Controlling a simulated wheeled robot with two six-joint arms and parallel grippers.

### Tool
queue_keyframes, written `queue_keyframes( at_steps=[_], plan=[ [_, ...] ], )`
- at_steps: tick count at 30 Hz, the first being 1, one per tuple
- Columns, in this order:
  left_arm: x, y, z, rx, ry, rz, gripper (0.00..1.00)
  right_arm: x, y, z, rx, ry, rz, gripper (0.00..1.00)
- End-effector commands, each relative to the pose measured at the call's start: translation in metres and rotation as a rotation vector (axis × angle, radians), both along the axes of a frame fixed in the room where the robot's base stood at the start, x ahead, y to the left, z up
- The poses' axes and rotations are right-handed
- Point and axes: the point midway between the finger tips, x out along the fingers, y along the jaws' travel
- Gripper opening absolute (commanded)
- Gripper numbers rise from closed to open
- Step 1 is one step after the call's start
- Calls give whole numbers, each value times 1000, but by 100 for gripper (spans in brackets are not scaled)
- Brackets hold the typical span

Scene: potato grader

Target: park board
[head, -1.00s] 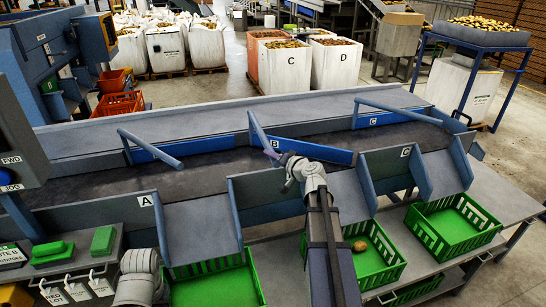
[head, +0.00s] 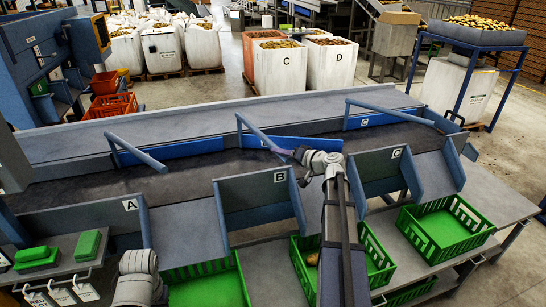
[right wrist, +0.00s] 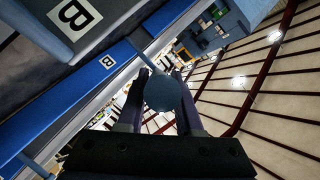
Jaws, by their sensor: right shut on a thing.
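The blue-grey board of lane B (head: 257,133) slants over the dark belt (head: 200,175), from the far wall toward the near right. My right gripper (head: 296,155) is shut on its free end. In the right wrist view, the rounded end of the board (right wrist: 163,92) sits between the two fingers of my right gripper (right wrist: 162,105). The blue panel marked B (head: 290,143) is behind it. Board A (head: 137,153) slants out over the belt. Board C (head: 390,111) lies closer along the far side. Part of my left arm shows at the bottom left, its gripper out of view.
Chutes marked A (head: 130,206), B (head: 279,177) and C (head: 397,153) line the near side, with green crates below. The crate under B (head: 375,255) holds a potato (head: 312,259).

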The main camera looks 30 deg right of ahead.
Motion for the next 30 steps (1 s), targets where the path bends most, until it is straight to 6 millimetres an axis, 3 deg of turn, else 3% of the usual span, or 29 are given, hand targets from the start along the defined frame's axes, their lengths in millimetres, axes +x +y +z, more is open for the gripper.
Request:
queue_keyframes(
  at_steps=[1,3,12,21,30],
  plan=[
    [0,0,0,0,0,1,50,6,-24,-1,-1,3,30,0],
    [0,0,0,0,0,1,50,7,-44,-1,-3,3,85,0],
    [0,0,0,0,0,1,50,21,-112,-1,-3,2,291,0],
    [0,0,0,0,0,0,50,31,-143,-2,-3,2,404,0],
    [0,0,0,0,0,1,50,33,-150,-1,-3,0,428,0]
  ],
)
